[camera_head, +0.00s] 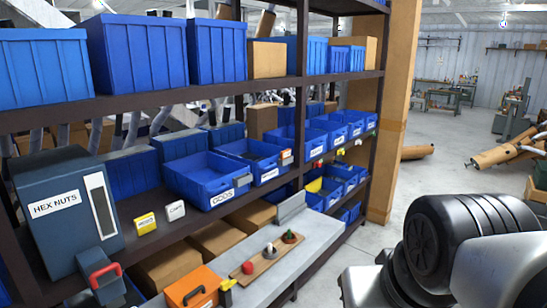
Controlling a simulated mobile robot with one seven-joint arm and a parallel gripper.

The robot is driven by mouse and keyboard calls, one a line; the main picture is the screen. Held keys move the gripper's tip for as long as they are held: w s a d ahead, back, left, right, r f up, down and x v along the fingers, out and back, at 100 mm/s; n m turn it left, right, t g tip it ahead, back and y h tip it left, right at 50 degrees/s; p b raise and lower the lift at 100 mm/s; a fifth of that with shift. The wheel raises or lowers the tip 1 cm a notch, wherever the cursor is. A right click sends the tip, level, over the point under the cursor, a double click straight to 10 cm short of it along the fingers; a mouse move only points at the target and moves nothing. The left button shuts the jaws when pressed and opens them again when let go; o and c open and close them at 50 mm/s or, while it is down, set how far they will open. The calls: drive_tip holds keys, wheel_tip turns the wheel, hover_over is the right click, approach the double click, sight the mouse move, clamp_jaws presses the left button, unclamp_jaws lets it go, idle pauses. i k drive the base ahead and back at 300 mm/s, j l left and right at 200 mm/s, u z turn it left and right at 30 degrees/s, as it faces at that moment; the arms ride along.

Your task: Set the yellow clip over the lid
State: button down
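An orange case (194,288) with a black handle stands on the grey lower shelf at the front. A small yellow piece (226,284), which looks like the yellow clip, is at its right edge. The orange top is the only surface here that looks like a lid. My gripper is out of view; only part of my arm shows at the lower right.
A wooden strip (284,251) with red, grey and green pieces lies right of the case. A hex-nut dispenser (67,212) stands at left, with a red handle (105,275) below. Blue bins (203,176) fill the shelves. A dark shelf post (301,75) stands mid-rack.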

sight(224, 285)
drive_tip(key=u, duration=0.75)
drive_tip(key=k+j+z, duration=0.1)
drive_tip(key=k+j, duration=0.15)
drive_tip(key=i+l+u, duration=0.4)
drive_tip(key=i+l, duration=0.2)
drive_tip(key=l, duration=0.1)
